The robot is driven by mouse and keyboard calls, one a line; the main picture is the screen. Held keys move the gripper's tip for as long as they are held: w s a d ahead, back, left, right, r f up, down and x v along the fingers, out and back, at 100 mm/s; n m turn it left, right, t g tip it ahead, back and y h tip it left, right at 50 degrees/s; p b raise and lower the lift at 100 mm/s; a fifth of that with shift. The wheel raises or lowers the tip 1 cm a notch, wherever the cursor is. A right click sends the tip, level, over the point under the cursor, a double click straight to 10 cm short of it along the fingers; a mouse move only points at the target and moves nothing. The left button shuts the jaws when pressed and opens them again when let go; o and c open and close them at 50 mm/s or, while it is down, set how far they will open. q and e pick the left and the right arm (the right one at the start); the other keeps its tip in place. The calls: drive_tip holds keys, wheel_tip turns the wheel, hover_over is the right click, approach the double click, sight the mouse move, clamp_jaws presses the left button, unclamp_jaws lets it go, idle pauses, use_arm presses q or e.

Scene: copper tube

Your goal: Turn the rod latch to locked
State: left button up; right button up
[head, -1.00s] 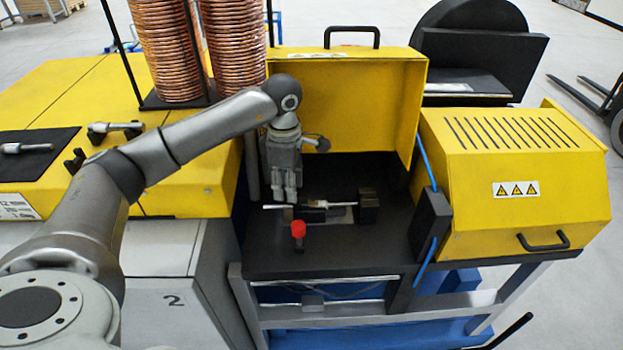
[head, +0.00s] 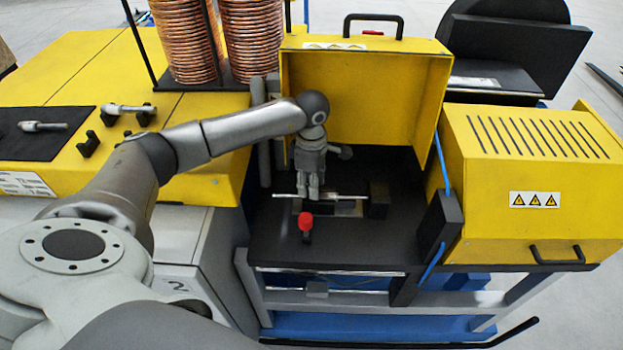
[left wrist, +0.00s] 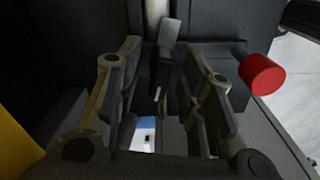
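The rod latch (head: 345,196) is a thin pale metal rod lying across the black bench, with its right end at a dark block (head: 378,198). My left gripper (head: 308,196) points down at the rod from behind and hides part of it. In the left wrist view the left gripper (left wrist: 172,70) is open, with its two fingers apart. A grey upright tab (left wrist: 170,40) shows between the fingertips; whether they touch it I cannot tell. My right gripper is not in view.
A red knob (head: 306,221) stands in front of the rod and also shows in the left wrist view (left wrist: 262,74). A raised yellow cover (head: 370,90) stands behind. A yellow hood (head: 535,185) is at the right. The bench front (head: 340,250) is clear.

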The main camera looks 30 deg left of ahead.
use_arm(q)
drive_tip(key=shift+s, duration=0.1)
drive_tip(key=shift+f, duration=0.1)
clamp_jaws()
drive_tip(key=shift+f+n+b, duration=0.1)
drive_tip(key=shift+n+b, duration=0.6)
drive_tip(key=shift+b, duration=0.1)
drive_tip(key=shift+n+b, duration=0.4)
drive_tip(key=shift+n, duration=0.4)
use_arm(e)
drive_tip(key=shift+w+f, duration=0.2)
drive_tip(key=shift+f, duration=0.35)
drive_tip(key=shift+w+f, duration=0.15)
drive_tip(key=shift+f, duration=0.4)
use_arm(q)
unclamp_jaws()
